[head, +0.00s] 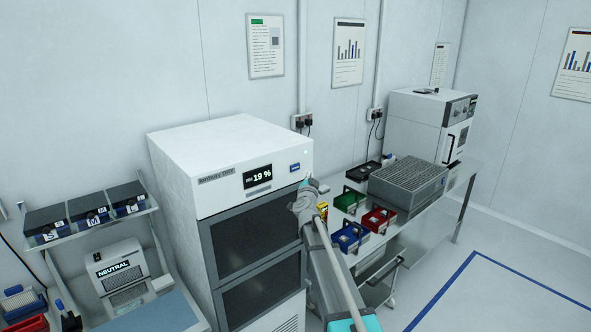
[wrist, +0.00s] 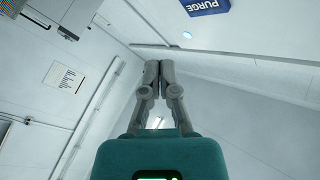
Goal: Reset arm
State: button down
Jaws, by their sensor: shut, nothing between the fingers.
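My gripper (wrist: 158,68) shows in the wrist view with its two grey fingers together at the tips and nothing between them. It points toward the white cabinet's front, near a blue PURGE label (wrist: 208,5) at the top of that view. In the head view my arm (head: 335,270) reaches up from the bottom, right of the white dry cabinet (head: 230,155) whose display reads 19 %. The arm's upper end is close to the cabinet's right front edge. The fingers are hard to make out in the head view.
A metal bench on the right carries green (head: 350,200), red (head: 379,219) and blue (head: 349,237) bins, a grey ribbed unit (head: 408,183) and a white oven (head: 428,122). Shelves with black boxes (head: 88,206) stand at left. The floor at right (head: 480,300) is clear.

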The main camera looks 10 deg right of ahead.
dwell(0.5)
jog(key=s+a+f+n+g+y+b, duration=0.3)
jog(key=s+a+f+n+g+y, duration=0.15)
jog(key=s+f, duration=0.5)
jog(key=s+a+f+n+g+y+b, duration=0.3)
jog(key=s+f+n+g+y, duration=0.15)
jog(key=s+f, duration=0.45)
jog(key=s+d+f+g+h+b, duration=0.2)
jog(key=s+f+g, duration=0.3)
jog(key=s, duration=0.7)
jog(key=s+d+f+g+h+b, duration=0.3)
jog(key=s+d+f+g, duration=0.2)
jog(key=s, duration=0.8)
notch_tip(320, 180, down, 4)
jog(key=shift+r+n, duration=0.1)
jog(key=shift+n, duration=0.3)
